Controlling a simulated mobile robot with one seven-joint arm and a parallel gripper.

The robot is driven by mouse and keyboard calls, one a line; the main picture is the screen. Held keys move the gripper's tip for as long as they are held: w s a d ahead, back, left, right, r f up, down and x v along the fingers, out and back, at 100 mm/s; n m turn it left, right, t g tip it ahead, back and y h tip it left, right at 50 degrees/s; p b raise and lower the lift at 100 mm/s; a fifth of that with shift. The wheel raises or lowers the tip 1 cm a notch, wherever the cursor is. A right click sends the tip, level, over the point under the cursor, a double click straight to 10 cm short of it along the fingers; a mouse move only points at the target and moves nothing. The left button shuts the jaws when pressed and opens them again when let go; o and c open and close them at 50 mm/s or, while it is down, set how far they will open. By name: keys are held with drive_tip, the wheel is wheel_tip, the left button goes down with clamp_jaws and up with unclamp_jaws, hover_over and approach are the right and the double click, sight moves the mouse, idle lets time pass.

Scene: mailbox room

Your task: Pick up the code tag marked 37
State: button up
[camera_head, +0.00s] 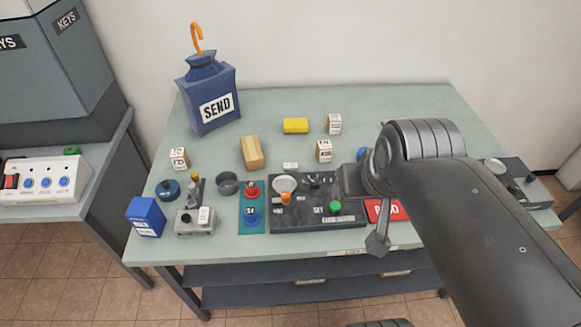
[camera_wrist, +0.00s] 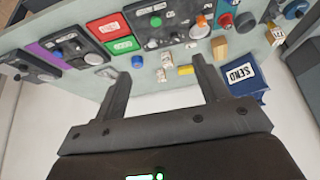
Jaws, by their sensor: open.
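Several small white-and-tan code tags with dark print stand on the green-grey table (camera_head: 400,105). One tag (camera_head: 179,158) is at the left, one (camera_head: 334,123) at the back, and one (camera_head: 324,150) just in front of that. Their numbers are too small to read surely, so I cannot tell which is 37. The wrist view shows two tags (camera_wrist: 167,58) (camera_wrist: 161,75) lined up between my fingers in the picture, and another (camera_wrist: 277,37) at the right. My gripper (camera_wrist: 160,66) is open and empty, apart from the table. In the head view my arm partly hides it.
A yellow block (camera_head: 296,125), a wooden block (camera_head: 252,153) and a blue SEND container (camera_head: 208,97) stand behind the dark control panel (camera_head: 312,217). Knobs, cups and a red plate (camera_head: 385,211) crowd the front. The back right of the table is clear.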

drive_tip(key=w+a+g, duration=0.2)
drive_tip(key=w, duration=0.8)
drive_tip(key=g, duration=0.4)
hover_over(291, 165)
wheel_tip(291, 165, down, 18)
drive_tip(key=f, duration=0.5)
drive_tip(key=shift+a+f, duration=0.3)
drive_tip(key=f, duration=0.5)
drive_tip(key=shift+d+f, duration=0.1)
drive_tip(key=shift+d, duration=0.1)
drive_tip(key=c, duration=1.1)
